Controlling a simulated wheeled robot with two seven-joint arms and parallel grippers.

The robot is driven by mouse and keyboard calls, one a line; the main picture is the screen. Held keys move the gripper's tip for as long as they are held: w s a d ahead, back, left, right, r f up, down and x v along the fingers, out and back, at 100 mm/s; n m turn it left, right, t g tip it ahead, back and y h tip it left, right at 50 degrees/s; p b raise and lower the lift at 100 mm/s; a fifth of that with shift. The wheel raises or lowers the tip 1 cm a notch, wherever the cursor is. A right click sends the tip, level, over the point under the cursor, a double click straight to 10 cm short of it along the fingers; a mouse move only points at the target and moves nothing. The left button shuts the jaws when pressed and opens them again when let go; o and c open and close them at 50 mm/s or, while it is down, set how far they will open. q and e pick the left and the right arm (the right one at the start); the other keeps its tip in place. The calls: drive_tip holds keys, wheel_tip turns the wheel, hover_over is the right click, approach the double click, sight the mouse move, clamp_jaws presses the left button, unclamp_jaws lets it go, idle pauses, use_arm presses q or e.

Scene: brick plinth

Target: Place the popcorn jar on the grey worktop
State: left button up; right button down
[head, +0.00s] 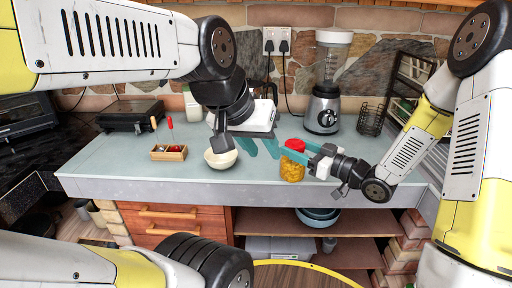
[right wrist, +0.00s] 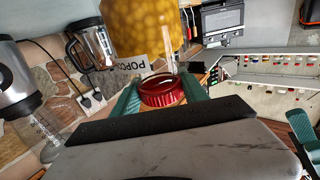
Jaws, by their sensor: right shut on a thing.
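The popcorn jar (head: 292,169), with yellow contents and a red lid, is upright at the front edge of the grey worktop (head: 130,170). I cannot tell whether its base touches the worktop. My right gripper (head: 297,155) is shut on the jar near its lid. In the right wrist view the red lid (right wrist: 162,92) sits between the teal fingers, and the jar's body (right wrist: 145,28) with its label shows upside down. My left gripper (head: 260,147) is open and empty above the worktop, left of the jar.
A cream bowl (head: 220,160) stands left of the jar, below my left gripper. A wooden box (head: 168,153) with small items is further left. A blender (head: 324,105) and dark wire holder (head: 371,120) stand behind. The worktop between box and bowl is clear.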

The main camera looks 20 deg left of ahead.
drive_tip(key=w+a+f, duration=0.2)
drive_tip(key=w+a, duration=0.2)
drive_tip(key=w, duration=0.2)
drive_tip(key=w+a+f, duration=0.2)
drive_tip(key=w+a, duration=0.3)
drive_tip(key=w, duration=0.2)
drive_tip(key=shift+w+f, duration=0.25)
drive_tip(key=shift+w, duration=0.05)
drive_tip(key=shift+f, duration=0.15)
drive_tip(key=c, duration=0.6)
unclamp_jaws()
drive_tip(key=shift+f, duration=0.1)
